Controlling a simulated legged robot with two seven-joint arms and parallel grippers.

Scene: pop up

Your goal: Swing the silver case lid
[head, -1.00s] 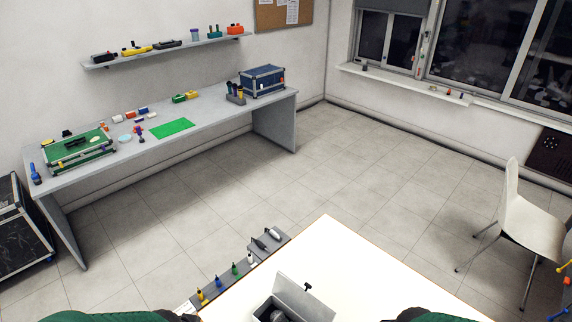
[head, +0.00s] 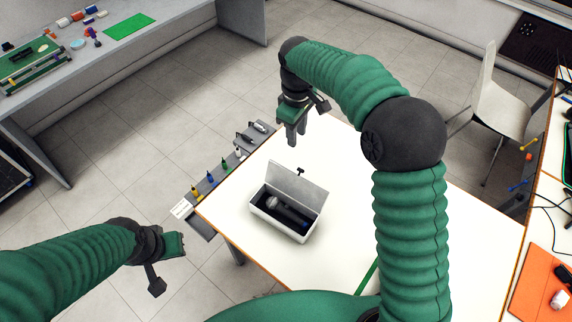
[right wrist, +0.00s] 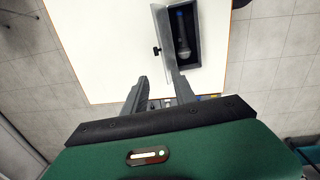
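The silver case (head: 280,232) stands on the white table with its lid (head: 297,186) raised along the far side. A small black knob (head: 300,171) sticks up at the lid's top edge. A grey and black microphone (head: 285,211) lies inside. The case's lid (right wrist: 162,30) also shows in the right wrist view, with the microphone (right wrist: 183,45) beside it. My right gripper (head: 297,137) points down beyond the lid, apart from it. Its fingers (right wrist: 158,90) are spread and empty. My left gripper (head: 180,245) is left of the table; its finger gap is not clear.
A grey rack (head: 228,163) with several coloured bottles runs along the table's left edge. The white table (head: 340,200) is otherwise mostly clear. A white chair (head: 495,95) stands at the right, beside another desk with an orange mat (head: 540,285). A workbench (head: 165,30) is at the back left.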

